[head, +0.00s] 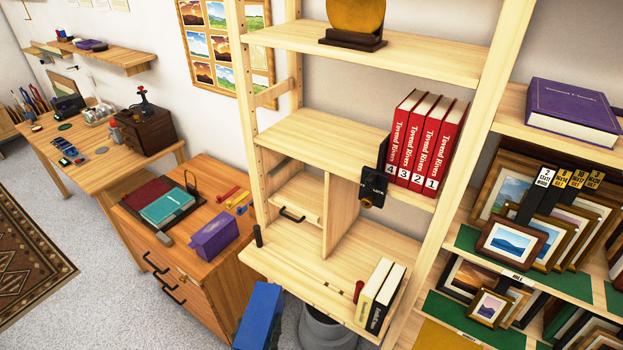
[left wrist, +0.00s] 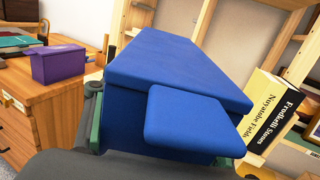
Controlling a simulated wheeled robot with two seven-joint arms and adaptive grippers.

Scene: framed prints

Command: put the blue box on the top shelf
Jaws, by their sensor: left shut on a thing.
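The blue box (head: 258,315) is at the bottom of the head view, in front of and below the shelf unit's lowest board. In the left wrist view the blue box (left wrist: 175,75) fills the middle, tilted, with a smaller blue block-like part towards the camera. My left gripper (left wrist: 162,128) is shut on it, with green-edged fingers at its two sides; the box hides part of them. The top shelf (head: 430,60) visible in the head view is a pale wooden board, bearing a round golden disc on a dark stand (head: 352,40). My right gripper is not in view.
Two books (head: 380,295) stand on the lowest board. A purple box (head: 213,235) sits on the drawer cabinet at left. The top shelf is bare beside the disc.

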